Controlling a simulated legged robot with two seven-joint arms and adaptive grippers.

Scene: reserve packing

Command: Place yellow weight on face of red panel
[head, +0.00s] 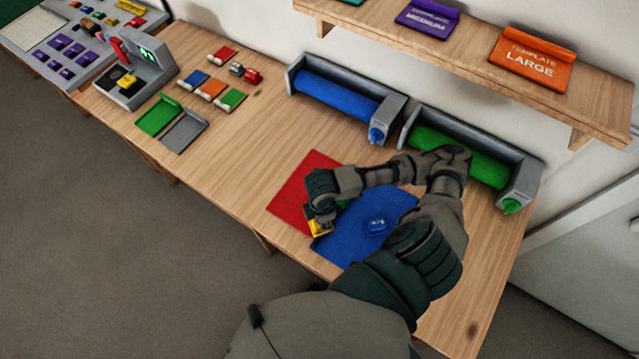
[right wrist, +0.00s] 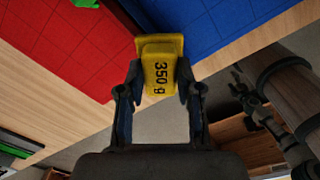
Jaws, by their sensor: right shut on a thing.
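The yellow weight (head: 321,229), marked 350 g, is held in my right gripper (head: 319,213). In the right wrist view the weight (right wrist: 160,75) sits between the two fingers (right wrist: 157,88), which are shut on it. It is over the near corner where the red panel (head: 296,186) meets the blue panel (head: 345,247); I cannot tell whether it touches. The red panel (right wrist: 60,45) lies to the left of the weight in the wrist view. My right forearm hides part of both panels. My left gripper is not in view.
A blue weight (head: 376,224) stands on the blue panel. A green piece (right wrist: 86,3) shows by the red panel. Blue (head: 335,97) and green (head: 460,155) rolls stand behind. Small coloured panels and a scale (head: 135,78) are at left. Bare wood (head: 230,150) lies between.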

